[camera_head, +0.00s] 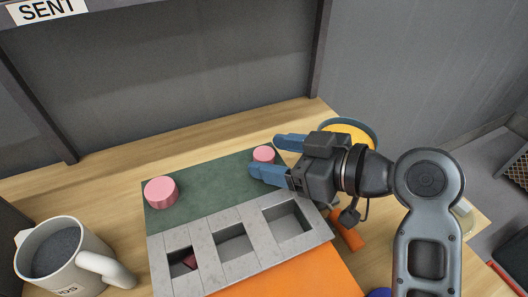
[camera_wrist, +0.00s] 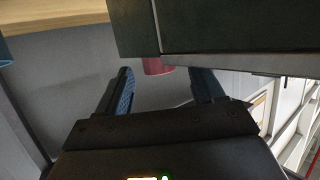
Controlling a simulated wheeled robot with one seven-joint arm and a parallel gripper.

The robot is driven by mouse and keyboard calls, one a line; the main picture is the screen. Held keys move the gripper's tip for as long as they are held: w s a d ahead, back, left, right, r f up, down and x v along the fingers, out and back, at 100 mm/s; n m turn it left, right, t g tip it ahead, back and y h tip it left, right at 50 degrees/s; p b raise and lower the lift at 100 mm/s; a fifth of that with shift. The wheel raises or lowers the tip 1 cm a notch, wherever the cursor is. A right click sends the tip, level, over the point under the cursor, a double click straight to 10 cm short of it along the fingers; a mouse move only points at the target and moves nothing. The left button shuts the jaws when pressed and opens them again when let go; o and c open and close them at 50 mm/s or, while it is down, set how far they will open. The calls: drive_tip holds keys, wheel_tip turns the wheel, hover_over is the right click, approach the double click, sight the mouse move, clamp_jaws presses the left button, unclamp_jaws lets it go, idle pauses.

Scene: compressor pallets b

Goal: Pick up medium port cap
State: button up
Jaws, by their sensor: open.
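A pink ridged cap (camera_head: 263,154) stands on the dark green mat (camera_head: 215,172); it looks like the medium port cap. A larger-looking pink cap (camera_head: 161,192) stands at the mat's left. A dark red piece (camera_head: 190,262) shows in the left pocket of the grey tray (camera_head: 255,240). My gripper (camera_head: 266,155) is open, with its blue fingertips on either side of the right cap. In the wrist view the cap (camera_wrist: 157,66) shows between the open fingers (camera_wrist: 162,78), partly cut off by a dark edge. I cannot tell whether either finger touches it.
A grey-filled mug (camera_head: 60,255) stands at the front left. A blue-rimmed bowl with yellow inside (camera_head: 362,132) is behind my wrist. An orange handle (camera_head: 347,232) lies below my gripper, and an orange surface (camera_head: 295,278) adjoins the tray. A grey panel (camera_head: 190,80) rises behind the table.

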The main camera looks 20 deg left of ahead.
drive_tip(key=shift+a+f, duration=0.2)
drive_tip(key=shift+a, duration=0.35)
drive_tip(key=shift+c, duration=0.5)
drive_tip(key=c, duration=1)
